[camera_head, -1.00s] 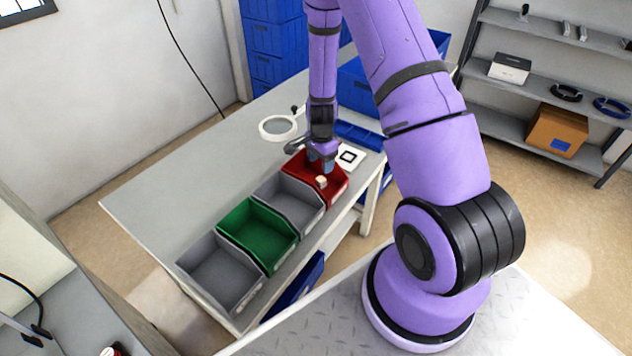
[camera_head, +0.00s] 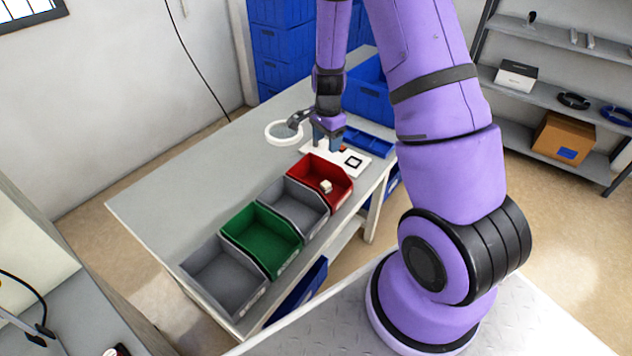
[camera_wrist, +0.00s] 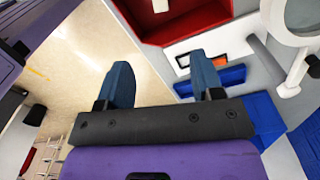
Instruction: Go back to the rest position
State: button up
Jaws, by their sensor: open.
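My gripper (camera_head: 328,143) is just behind the red bin in the head view, above the white plate with a black square mark (camera_head: 352,161). In the wrist view my gripper (camera_wrist: 164,85) has its two blue fingers apart, with nothing between them. The red bin (camera_head: 312,177) stands at the far end of a row of bins on the table. A small pale block (camera_head: 326,186) is in the red bin, and it also shows at the top of the wrist view (camera_wrist: 160,5).
Grey (camera_head: 290,205), green (camera_head: 258,243) and another grey bin (camera_head: 222,280) line the table (camera_head: 190,180). A ring magnifier (camera_head: 283,133) stands left of my gripper. Blue trays (camera_head: 368,139) and a large blue crate (camera_head: 372,100) are behind it. The table's left side is clear.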

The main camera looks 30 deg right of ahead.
jog(key=s+a+r+n+t, duration=0.1)
jog(key=s+a+r+n, duration=0.15)
jog(key=r, duration=0.55)
jog(key=s+a+r+n+t, duration=0.1)
jog(key=s+a+r+n, duration=0.15)
jog(key=r, duration=0.45)
jog(key=s+a+r+n, duration=0.2)
jog(key=a+r+n, duration=0.1)
jog(key=r, duration=0.5)
jog(key=s+a+r+n+t, duration=0.1)
jog(key=s+r+n, duration=0.3)
jog(key=s, duration=0.5)
jog(key=s+a+r+n+t, duration=0.2)
jog(key=s+a+r+n, duration=0.2)
jog(key=s+r, duration=0.4)
jog(key=shift+s+n, duration=0.6)
jog(key=shift+s, duration=0.65)
